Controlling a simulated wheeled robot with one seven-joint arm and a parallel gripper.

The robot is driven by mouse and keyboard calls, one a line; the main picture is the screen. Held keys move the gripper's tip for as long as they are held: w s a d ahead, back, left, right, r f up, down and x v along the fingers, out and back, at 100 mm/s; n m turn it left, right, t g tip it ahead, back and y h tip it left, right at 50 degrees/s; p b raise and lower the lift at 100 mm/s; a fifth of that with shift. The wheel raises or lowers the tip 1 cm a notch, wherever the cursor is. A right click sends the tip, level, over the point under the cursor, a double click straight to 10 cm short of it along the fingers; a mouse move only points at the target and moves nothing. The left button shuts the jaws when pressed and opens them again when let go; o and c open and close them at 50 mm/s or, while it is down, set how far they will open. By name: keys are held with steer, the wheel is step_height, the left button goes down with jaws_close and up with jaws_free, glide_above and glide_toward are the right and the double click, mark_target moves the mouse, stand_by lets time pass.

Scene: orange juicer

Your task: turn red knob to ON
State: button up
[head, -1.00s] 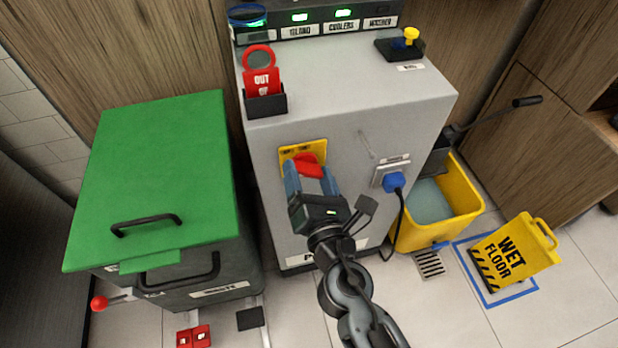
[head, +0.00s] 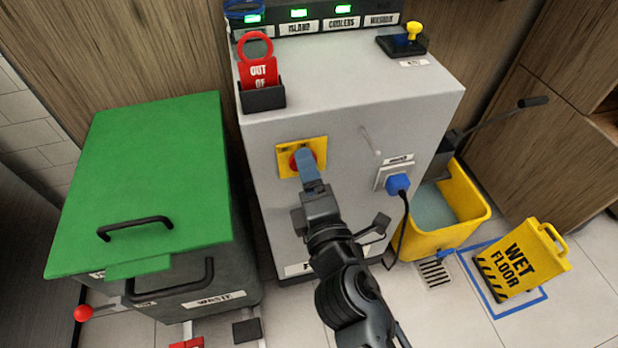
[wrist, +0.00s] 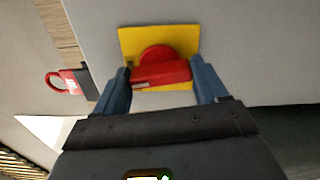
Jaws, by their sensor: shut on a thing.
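The red knob (wrist: 160,70) sits on a yellow plate (head: 317,150) on the front of the grey cabinet (head: 350,100). In the wrist view its grip bar lies between the two blue fingers of my gripper (wrist: 163,80). My gripper is shut on the bar. In the head view my gripper (head: 306,158) covers most of the knob and part of the plate, and only a red edge of the knob shows. The plate's markings are too small or hidden to read.
A blue plug (head: 397,184) with a black cable is in a socket right of the knob. A green-lidded bin (head: 150,180) stands close at left. A yellow bucket (head: 450,225) and a wet floor sign (head: 522,262) are at right. A red tag (head: 259,72) stands on the cabinet.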

steer(key=shift+m+b, duration=0.3)
steer(key=shift+m, duration=0.5)
steer(key=o, duration=1.1)
steer(key=shift+c, duration=0.2)
steer(key=v, duration=0.7)
steer(key=shift+s+b, duration=0.3)
steer(key=shift+s, duration=0.1)
steer(key=shift+d, duration=0.2)
